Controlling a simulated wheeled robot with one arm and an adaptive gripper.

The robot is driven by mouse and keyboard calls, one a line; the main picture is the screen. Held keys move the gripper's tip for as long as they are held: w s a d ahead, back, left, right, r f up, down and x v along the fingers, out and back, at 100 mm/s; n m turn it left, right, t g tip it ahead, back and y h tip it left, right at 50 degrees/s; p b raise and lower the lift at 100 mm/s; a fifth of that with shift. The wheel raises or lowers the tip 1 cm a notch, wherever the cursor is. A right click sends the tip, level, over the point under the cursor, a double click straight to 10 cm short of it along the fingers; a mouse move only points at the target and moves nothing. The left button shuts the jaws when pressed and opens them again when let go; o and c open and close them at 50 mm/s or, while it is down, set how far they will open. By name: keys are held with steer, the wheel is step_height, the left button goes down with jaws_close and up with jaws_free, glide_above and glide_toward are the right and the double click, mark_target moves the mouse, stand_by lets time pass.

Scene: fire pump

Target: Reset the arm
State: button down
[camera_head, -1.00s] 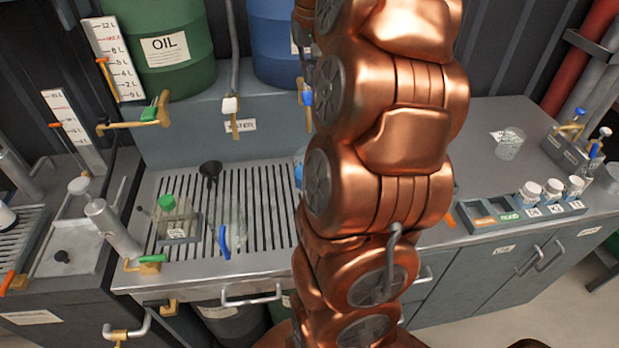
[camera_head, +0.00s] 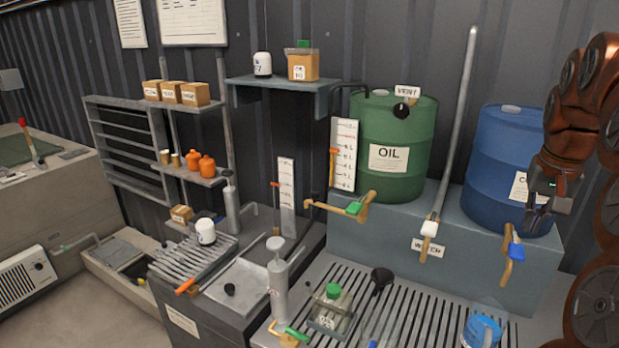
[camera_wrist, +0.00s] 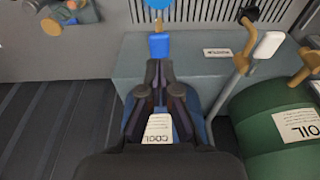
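My copper arm is at the right edge of the head view, raised in front of the blue barrel (camera_head: 498,150). My dark gripper (camera_head: 537,222) hangs at its end, in front of that barrel's labelled side. In the wrist view my gripper (camera_wrist: 156,66) has its two fingers drawn together at the tips, with nothing seen between them. The blue barrel, labelled "COOL" as far as I can read, lies behind the fingers there. A blue-handled tap (camera_wrist: 158,46) appears just beyond the fingertips; I cannot tell the gap.
A green oil barrel (camera_head: 395,120) stands left of the blue one. A pale-handled water pipe (camera_head: 430,226) and the blue-handled tap (camera_head: 514,250) are close by. A green-capped container (camera_head: 332,310), a black funnel (camera_head: 381,278) and a blue-topped vessel (camera_head: 482,330) are on the slatted counter.

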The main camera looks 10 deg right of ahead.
steer(key=s+a+f+n+g+y, duration=0.15)
steer(key=a+f, duration=0.25)
steer(key=a, duration=0.6)
steer(key=s+a+f+n+t+h, duration=0.1)
steer(key=a+f+n, duration=0.25)
steer(key=a, duration=0.65)
steer(key=s+a+f+n+g, duration=0.1)
steer(key=s+a+f, duration=0.4)
steer(key=s, duration=0.3)
steer(key=s+a+f+n+g, duration=0.2)
steer(key=s+a+f, duration=0.4)
steer(key=s+a, duration=0.1)
steer(key=shift+s+f+y, duration=0.3)
steer(key=shift+s+y, duration=0.15)
steer(key=shift+s, duration=0.35)
steer(key=shift+d, duration=0.15)
